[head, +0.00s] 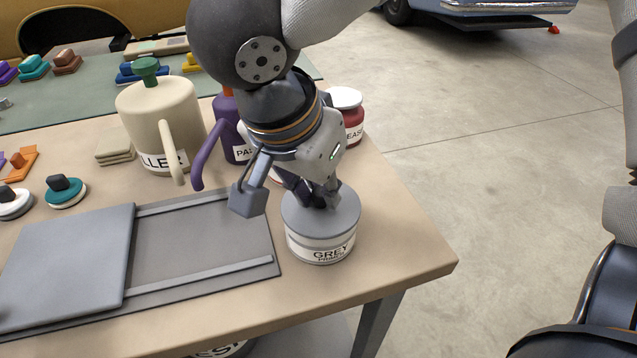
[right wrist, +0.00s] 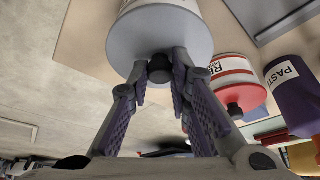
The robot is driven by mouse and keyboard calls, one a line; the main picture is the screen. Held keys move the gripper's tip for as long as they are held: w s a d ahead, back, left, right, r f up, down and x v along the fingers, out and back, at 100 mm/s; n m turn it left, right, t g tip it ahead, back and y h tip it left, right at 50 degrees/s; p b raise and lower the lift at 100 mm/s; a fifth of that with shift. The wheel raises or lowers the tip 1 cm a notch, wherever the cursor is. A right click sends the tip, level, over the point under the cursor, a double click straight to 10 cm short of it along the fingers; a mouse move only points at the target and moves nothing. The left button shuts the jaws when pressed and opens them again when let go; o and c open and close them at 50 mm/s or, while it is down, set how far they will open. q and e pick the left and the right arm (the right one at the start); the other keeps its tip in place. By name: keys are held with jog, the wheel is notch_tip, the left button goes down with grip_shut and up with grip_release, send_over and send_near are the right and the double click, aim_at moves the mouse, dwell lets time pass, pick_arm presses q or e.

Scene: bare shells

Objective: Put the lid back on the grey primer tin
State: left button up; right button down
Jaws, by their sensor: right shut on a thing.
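The grey primer tin (head: 322,248) stands upright near the table's right front corner, its label facing the front. Its round grey lid (head: 340,215) covers the top and looks level and roughly centred; whether it is fully seated I cannot tell. My right gripper (head: 320,197) is above the tin, shut on the lid's dark knob. The right wrist view shows the knob (right wrist: 160,70) between the fingertips, the lid's grey disc (right wrist: 150,38) and part of the white tin (right wrist: 207,12) beyond it. My left gripper is not in view.
A grey tray with a sliding panel (head: 65,265) lies left of the tin. A cream can (head: 160,105), a purple can (head: 228,125) and a red, white-lidded jar (head: 350,120) stand behind. The table's right edge is close to the tin.

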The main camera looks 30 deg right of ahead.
dwell(0.4)
jog(key=c, duration=0.9)
grip_release()
jog(key=shift+r, duration=3.5)
grip_shut()
jog(key=shift+f, duration=0.2)
jog(key=shift+f, duration=2.35)
